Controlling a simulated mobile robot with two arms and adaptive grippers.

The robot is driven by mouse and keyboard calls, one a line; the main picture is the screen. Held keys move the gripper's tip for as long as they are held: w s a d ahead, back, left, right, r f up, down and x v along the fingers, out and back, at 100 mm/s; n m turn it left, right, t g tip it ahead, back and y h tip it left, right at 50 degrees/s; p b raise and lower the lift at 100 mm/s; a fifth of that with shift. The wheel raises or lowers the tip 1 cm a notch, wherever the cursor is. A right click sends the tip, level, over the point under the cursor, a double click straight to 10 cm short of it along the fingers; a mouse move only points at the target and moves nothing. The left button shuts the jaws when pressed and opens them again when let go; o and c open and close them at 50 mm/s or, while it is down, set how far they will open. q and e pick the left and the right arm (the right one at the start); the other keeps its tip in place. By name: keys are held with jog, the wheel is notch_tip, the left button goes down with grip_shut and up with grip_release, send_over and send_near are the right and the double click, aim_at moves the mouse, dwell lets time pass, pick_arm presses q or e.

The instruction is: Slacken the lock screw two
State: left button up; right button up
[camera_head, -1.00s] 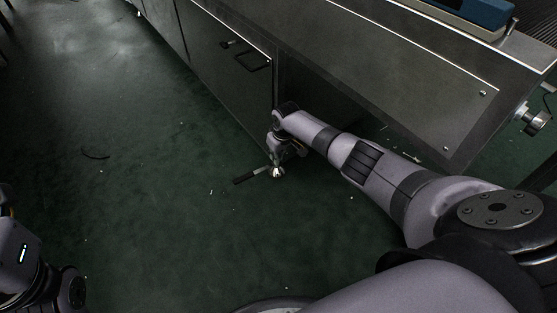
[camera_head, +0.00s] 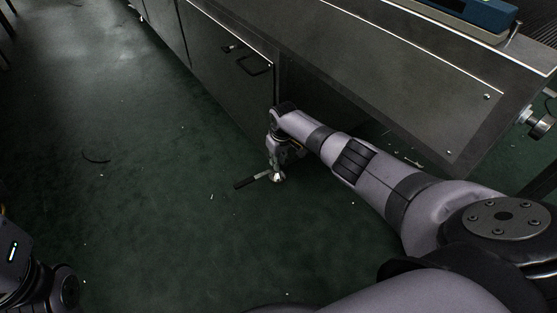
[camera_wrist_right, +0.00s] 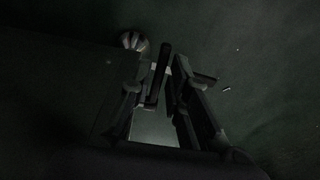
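A lever with a dark handle (camera_head: 244,183) and a pale shaft stands out low beside the cabinet, just above the floor; I take it for the lock screw's lever. A shiny round piece (camera_head: 278,177) is at its right end and also shows in the right wrist view (camera_wrist_right: 133,42). My right gripper (camera_wrist_right: 171,66) points at the lever, its fingers a little apart. The pale shaft seems to cross behind or between the fingertips; contact is unclear in the dark picture. In the head view the right gripper (camera_head: 275,165) is small and partly hidden. My left gripper is out of view.
The long grey metal cabinet (camera_head: 350,60) runs along the back, with a black handle (camera_head: 254,65) on its side panel. A silver knob (camera_head: 538,124) sticks out at its right end. The green floor (camera_head: 160,190) at the left is mostly clear.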

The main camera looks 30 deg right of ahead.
jog(key=shift+r, duration=0.1)
jog(key=shift+s+r, duration=0.25)
jog(key=shift+r, duration=1.6)
jog(key=shift+s+r, duration=0.2)
jog(key=shift+r, duration=1.6)
jog(key=shift+c, duration=0.2)
